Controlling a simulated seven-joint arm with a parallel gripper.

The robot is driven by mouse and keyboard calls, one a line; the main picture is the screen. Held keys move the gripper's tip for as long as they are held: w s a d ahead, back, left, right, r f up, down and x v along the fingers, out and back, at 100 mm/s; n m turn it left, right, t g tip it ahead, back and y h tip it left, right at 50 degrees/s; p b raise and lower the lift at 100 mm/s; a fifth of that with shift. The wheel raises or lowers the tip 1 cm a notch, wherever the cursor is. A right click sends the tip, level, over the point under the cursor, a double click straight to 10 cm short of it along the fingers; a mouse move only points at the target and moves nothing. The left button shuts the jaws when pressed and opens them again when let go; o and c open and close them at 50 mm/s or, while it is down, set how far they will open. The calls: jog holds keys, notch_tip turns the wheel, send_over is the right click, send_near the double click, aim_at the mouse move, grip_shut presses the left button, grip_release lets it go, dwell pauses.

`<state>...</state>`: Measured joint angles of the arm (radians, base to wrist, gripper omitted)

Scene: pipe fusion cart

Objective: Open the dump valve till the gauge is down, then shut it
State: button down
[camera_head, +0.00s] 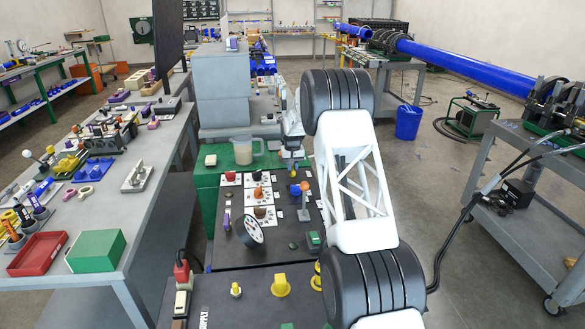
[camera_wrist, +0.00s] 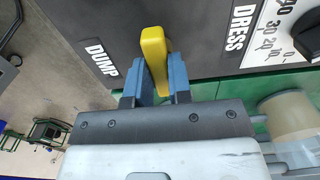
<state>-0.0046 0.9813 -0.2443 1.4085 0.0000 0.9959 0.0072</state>
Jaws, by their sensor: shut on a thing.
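In the wrist view the dump valve has a yellow lever handle (camera_wrist: 154,56) beside the white word DUMP on the dark panel. The blue fingers of my gripper (camera_wrist: 155,85) are shut on this handle, one on each side. In the head view my gripper (camera_head: 292,164) points down at the far right part of the panel; the handle is mostly hidden there. A round gauge with a white face (camera_head: 250,232) stands tilted on the panel, nearer to me. Its needle is too small to read.
A clear jug (camera_head: 242,151) stands on the green surface left of my gripper. A DRESS dial (camera_wrist: 309,38) is near the handle. Several knobs on white plates (camera_head: 259,192) and yellow valve parts (camera_head: 281,285) stand on the panel. My arm blocks its right side.

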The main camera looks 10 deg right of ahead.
jog(key=shift+m, duration=0.3)
jog(key=m, duration=0.7)
jog(key=shift+m, duration=0.3)
jog(key=m, duration=0.4)
jog(key=shift+m, duration=2.3)
jog(key=c, duration=1)
grip_release()
jog(key=shift+c, duration=0.2)
jog(key=shift+r, duration=0.1)
